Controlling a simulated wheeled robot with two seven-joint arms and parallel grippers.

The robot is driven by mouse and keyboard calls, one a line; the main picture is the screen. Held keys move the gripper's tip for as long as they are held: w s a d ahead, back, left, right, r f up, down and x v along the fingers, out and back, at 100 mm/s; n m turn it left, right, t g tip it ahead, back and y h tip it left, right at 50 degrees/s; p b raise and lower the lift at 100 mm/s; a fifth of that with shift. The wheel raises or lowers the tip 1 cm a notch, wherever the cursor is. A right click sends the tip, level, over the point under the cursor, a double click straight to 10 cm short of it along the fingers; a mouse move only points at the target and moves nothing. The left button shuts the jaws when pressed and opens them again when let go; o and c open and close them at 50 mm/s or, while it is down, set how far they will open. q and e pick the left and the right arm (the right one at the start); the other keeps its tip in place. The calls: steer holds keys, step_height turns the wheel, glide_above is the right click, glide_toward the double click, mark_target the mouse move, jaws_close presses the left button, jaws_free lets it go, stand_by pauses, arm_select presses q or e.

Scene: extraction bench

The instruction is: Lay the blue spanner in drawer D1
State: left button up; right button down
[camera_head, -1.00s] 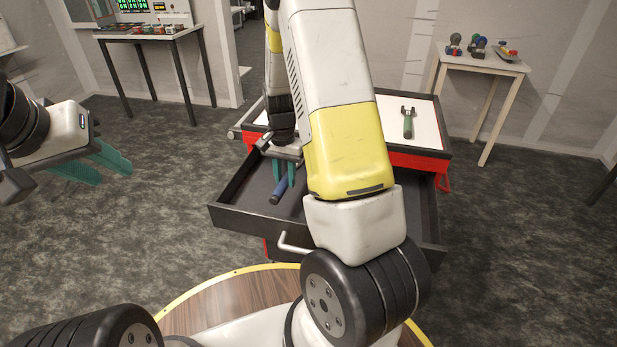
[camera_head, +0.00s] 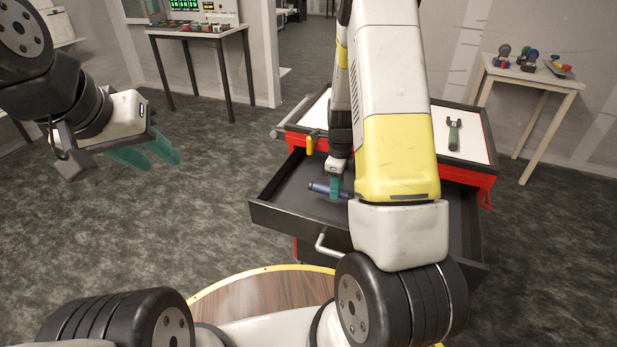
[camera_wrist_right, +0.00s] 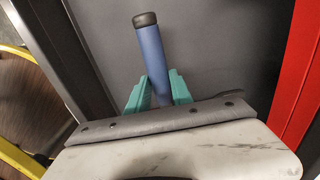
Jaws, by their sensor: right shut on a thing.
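The blue spanner (camera_head: 322,188) is at the open drawer (camera_head: 290,215) of the red cabinet. Its blue handle with a dark end shows in the right wrist view (camera_wrist_right: 152,55); its head is hidden. My right gripper (camera_head: 335,188) is shut on the spanner, with teal fingers on both sides of the handle (camera_wrist_right: 158,92). The spanner is over the dark drawer floor; I cannot tell whether it touches it. My left gripper (camera_head: 148,152) is off to the left over the floor, its teal fingers apart and empty. No drawer label is readable.
A green-handled tool (camera_head: 453,136) lies on the cabinet's white top (camera_head: 478,145). My right arm hides part of the drawer. A side table (camera_head: 545,82) and a back table (camera_head: 200,32) hold small items.

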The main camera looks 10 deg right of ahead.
mark_target(312, 186)
steer(key=w+a, duration=0.1)
steer(key=a, duration=0.1)
steer(key=w+a, duration=0.1)
steer(key=a, duration=0.1)
steer(key=w+a, duration=0.1)
steer(key=a, duration=0.1)
steer(key=shift+w+a+f, duration=0.15)
steer(key=shift+a+f, duration=0.2)
steer(key=shift+a, duration=0.05)
steer(key=shift+f, duration=1.75)
steer(key=shift+f, duration=0.15)
steer(key=c, duration=1.1)
jaws_free()
steer(key=shift+c, duration=0.2)
